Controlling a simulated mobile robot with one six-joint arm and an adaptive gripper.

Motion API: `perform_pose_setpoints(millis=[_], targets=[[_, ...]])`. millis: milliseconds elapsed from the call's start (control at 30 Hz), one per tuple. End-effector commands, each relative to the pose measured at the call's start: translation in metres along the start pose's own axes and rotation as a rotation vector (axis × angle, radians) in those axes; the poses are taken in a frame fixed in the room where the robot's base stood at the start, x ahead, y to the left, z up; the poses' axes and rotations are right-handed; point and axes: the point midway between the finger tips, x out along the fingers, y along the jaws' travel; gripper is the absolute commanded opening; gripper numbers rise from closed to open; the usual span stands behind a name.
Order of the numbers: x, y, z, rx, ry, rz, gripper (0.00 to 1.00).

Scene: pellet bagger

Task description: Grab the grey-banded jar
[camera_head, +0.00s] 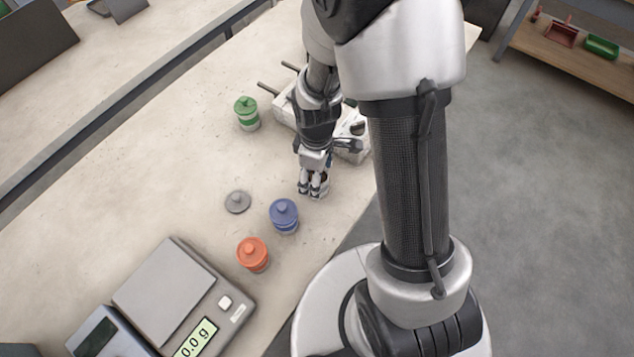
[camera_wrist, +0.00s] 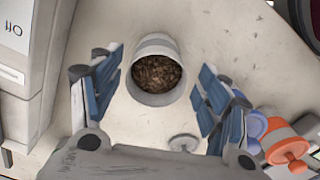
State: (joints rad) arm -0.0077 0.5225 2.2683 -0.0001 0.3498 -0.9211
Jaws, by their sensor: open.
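The grey-banded jar (camera_wrist: 158,72) stands open in the wrist view, with brown pellets inside and a pale grey wall. My gripper (camera_wrist: 160,90) is open, with blue-padded fingers to the left and right of the jar and a visible gap on each side. A loose grey lid (camera_wrist: 184,143) lies on the table near the jar; it also shows in the head view (camera_head: 237,202). In the head view my gripper (camera_head: 314,190) is low over the table, and I cannot make out the jar there.
A blue-lidded jar (camera_head: 284,215) and an orange-lidded jar (camera_head: 252,254) stand in front of my gripper, near the scale (camera_head: 171,290). A green-lidded jar (camera_head: 246,113) stands farther back beside a white device (camera_head: 290,108). The table's left middle is clear.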

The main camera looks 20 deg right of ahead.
Motion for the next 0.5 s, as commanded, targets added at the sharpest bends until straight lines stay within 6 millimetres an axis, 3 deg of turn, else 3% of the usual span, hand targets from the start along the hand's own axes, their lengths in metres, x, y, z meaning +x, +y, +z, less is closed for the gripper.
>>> perform_pose_setpoints(millis=[233, 500], targets=[[0.040, 0.003, 0.001, 0.001, -0.002, -0.003, 0.69], [0.042, 0.004, 0.001, 0.000, -0.001, -0.001, 0.69]])
